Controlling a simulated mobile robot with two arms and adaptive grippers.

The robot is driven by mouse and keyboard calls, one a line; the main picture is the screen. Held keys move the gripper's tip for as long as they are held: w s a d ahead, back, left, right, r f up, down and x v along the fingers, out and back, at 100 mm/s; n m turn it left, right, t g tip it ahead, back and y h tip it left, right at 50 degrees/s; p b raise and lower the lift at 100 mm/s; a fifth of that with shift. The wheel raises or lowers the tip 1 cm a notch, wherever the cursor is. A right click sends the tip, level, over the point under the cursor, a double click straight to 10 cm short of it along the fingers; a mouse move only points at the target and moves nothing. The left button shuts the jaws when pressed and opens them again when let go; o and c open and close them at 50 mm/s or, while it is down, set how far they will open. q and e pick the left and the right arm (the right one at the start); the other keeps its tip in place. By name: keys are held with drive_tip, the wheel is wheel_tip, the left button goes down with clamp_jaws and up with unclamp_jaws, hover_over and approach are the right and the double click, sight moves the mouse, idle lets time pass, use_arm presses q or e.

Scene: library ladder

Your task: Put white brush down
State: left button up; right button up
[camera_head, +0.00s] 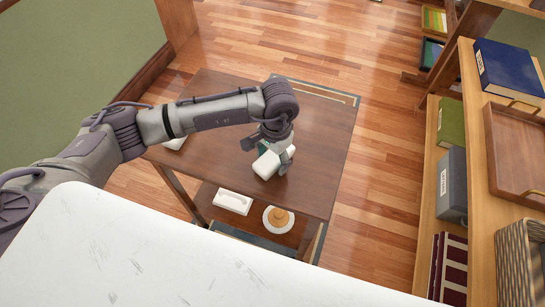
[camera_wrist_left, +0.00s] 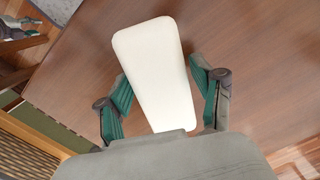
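The white brush (camera_head: 267,165) lies on or just above the brown wooden table top (camera_head: 325,130), under my left gripper (camera_head: 273,150). In the left wrist view the brush shows as a long white rounded block (camera_wrist_left: 152,70), wider at its far end. The two green-padded fingers of my left gripper (camera_wrist_left: 160,85) stand on either side of it, with narrow gaps of table visible between fingers and brush. My left gripper looks open around the brush. Any bristles are hidden. My right gripper is not in view.
A white item (camera_head: 175,142) lies at the table's left edge. The lower shelf holds a white box (camera_head: 233,202) and a white dish with an orange-brown thing (camera_head: 278,218). A bookshelf (camera_head: 467,75) stands at right. The table's right and back areas are clear.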

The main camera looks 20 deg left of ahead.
use_arm(q)
drive_tip(key=shift+o, duration=0.2)
drive_tip(key=shift+r+p, duration=0.25)
drive_tip(key=shift+p, duration=0.1)
wheel_tip(320, 180, up, 12)
drive_tip(key=b, duration=0.2)
drive_tip(key=shift+w+d, duration=0.25)
drive_tip(key=shift+w, duration=0.05)
drive_tip(key=shift+f, duration=0.15)
